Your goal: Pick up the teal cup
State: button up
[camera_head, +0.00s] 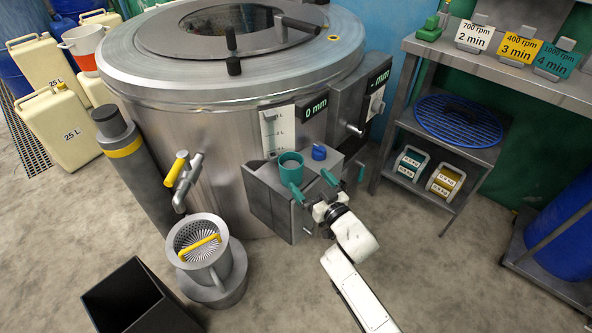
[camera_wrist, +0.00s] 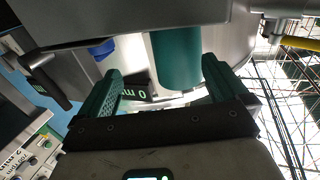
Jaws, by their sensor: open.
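The teal cup (camera_head: 291,168) stands upright on the grey box attached to the front of the steel drum. In the wrist view the teal cup (camera_wrist: 178,58) is just beyond the fingertips, nearer the right finger. My gripper (camera_head: 309,181) is open and empty, with its two teal fingers at the box's edge, below and right of the cup. In the wrist view my gripper (camera_wrist: 163,68) has its fingers spread wide. The head view does not clearly show whether the left finger touches the cup.
A small blue object (camera_head: 319,152) stands close to the cup's right. The steel drum (camera_head: 190,130) rises behind. A spouted strainer vessel (camera_head: 222,262) and a black bin (camera_head: 138,300) are at the lower left. A metal shelf (camera_head: 500,75) stands right. Open floor lies in front.

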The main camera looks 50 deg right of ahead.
aim_at(297, 179)
jog(key=shift+w+a+r, duration=0.1)
jog(key=shift+w+a, duration=0.1)
jog(key=shift+w, duration=0.45)
jog(key=shift+w+a+r, duration=0.1)
jog(key=shift+w+a, duration=0.1)
jog(key=shift+w, duration=0.4)
jog(key=shift+a, duration=0.2)
jog(key=shift+w+f, duration=0.1)
jog(key=shift+w, duration=0.2)
jog(key=x, duration=0.2)
jog(key=b+x, duration=0.1)
jog(key=shift+w+a+f, duration=0.2)
jog(key=shift+w+a, duration=0.05)
jog(key=shift+w+d, duration=0.25)
jog(key=shift+w, duration=0.4)
jog(key=c, duration=1)
